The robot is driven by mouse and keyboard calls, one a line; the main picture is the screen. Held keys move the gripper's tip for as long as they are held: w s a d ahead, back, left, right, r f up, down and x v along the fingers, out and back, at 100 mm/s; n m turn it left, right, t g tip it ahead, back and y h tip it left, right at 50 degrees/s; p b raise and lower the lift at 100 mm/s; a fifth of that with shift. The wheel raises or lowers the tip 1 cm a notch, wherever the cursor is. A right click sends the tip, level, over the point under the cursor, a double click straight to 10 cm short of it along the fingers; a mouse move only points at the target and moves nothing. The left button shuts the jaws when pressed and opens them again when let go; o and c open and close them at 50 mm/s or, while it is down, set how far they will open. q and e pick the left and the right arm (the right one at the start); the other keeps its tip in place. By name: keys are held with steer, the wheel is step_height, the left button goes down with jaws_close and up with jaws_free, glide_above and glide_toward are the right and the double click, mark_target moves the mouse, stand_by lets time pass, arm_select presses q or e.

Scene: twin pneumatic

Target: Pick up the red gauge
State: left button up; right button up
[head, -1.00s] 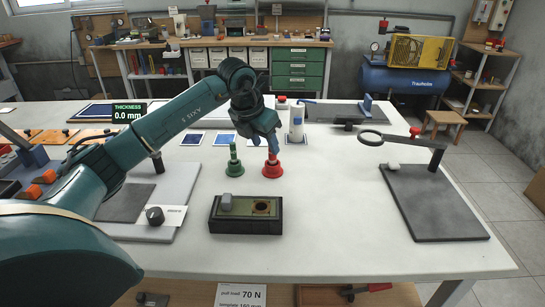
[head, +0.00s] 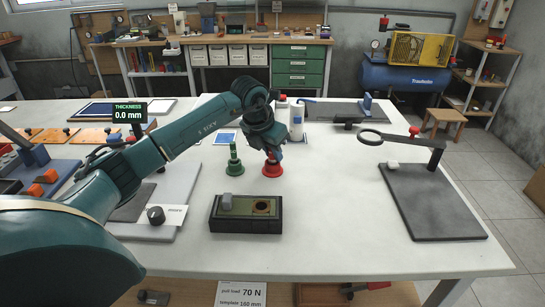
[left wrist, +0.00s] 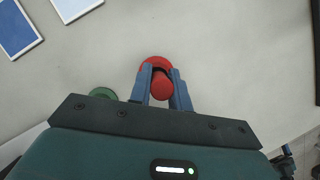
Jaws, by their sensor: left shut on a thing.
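The red gauge (head: 272,169) stands upright on the white table, with a wide round base and a narrower stem. My left gripper (head: 271,152) comes down on it from above and is shut on its upper part. In the left wrist view the red gauge (left wrist: 161,84) sits between the two blue-grey fingers of my left gripper (left wrist: 161,92). Its base appears to rest on the table. My right gripper is not in view.
A similar green gauge (head: 234,161) stands just left of the red one. A dark box (head: 246,222) with a round hole lies in front. A magnifier stand (head: 430,200) is at the right. The table's middle right is clear.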

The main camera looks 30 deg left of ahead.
arm_select(q)
jaws_close()
